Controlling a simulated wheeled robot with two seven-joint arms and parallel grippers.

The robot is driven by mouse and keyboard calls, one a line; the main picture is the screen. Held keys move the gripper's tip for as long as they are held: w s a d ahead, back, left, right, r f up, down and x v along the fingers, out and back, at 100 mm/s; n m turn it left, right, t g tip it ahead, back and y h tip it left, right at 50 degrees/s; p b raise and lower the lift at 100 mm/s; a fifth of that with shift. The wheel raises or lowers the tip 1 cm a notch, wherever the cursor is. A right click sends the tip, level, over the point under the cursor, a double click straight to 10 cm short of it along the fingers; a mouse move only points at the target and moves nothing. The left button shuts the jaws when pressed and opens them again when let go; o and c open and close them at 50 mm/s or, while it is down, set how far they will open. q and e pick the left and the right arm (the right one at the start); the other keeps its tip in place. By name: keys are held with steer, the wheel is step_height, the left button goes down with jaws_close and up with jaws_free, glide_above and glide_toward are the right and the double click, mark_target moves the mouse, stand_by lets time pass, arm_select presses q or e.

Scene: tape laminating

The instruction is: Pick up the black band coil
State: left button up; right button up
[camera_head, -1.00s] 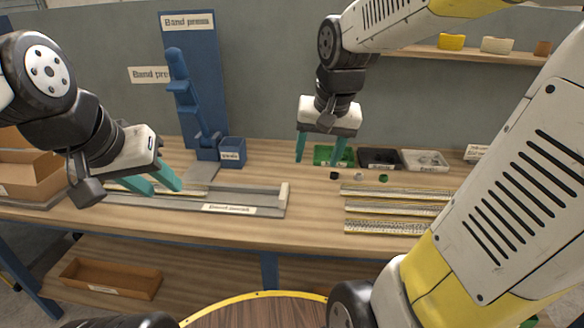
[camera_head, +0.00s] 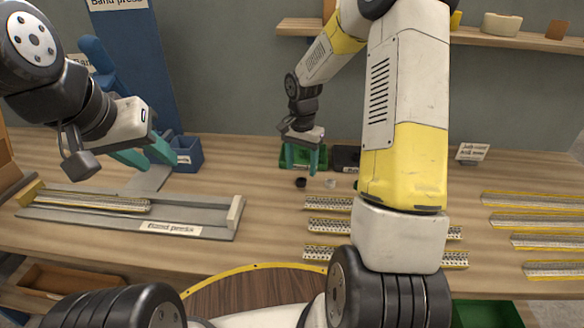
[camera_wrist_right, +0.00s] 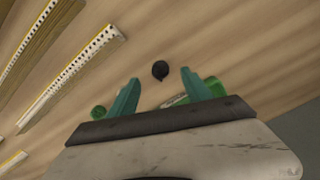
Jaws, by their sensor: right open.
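The black band coil (camera_head: 300,182) is a small dark round piece on the table, just in front of my right gripper (camera_head: 300,170). In the right wrist view the black band coil (camera_wrist_right: 160,70) lies between and just beyond the fingertips of my right gripper (camera_wrist_right: 160,78), with no visible contact. This gripper is open with its fingers pointing down. A pale coil (camera_head: 330,184) sits to the right of the black one. A green coil (camera_wrist_right: 98,112) shows left of the fingers in the wrist view. My left gripper (camera_head: 156,164) is open and empty above the table at the left.
A green bin (camera_head: 290,157) and a dark bin (camera_head: 345,156) stand behind the coils. Perforated strips (camera_head: 325,225) lie in front, partly hidden by my right arm. A metal fixture (camera_head: 120,212) and a blue bin (camera_head: 187,152) are at the left.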

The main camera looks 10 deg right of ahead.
mark_target(301, 185)
step_height(301, 185, down, 5)
steer(key=shift+w, duration=0.1)
jaws_close()
stand_by(0.3)
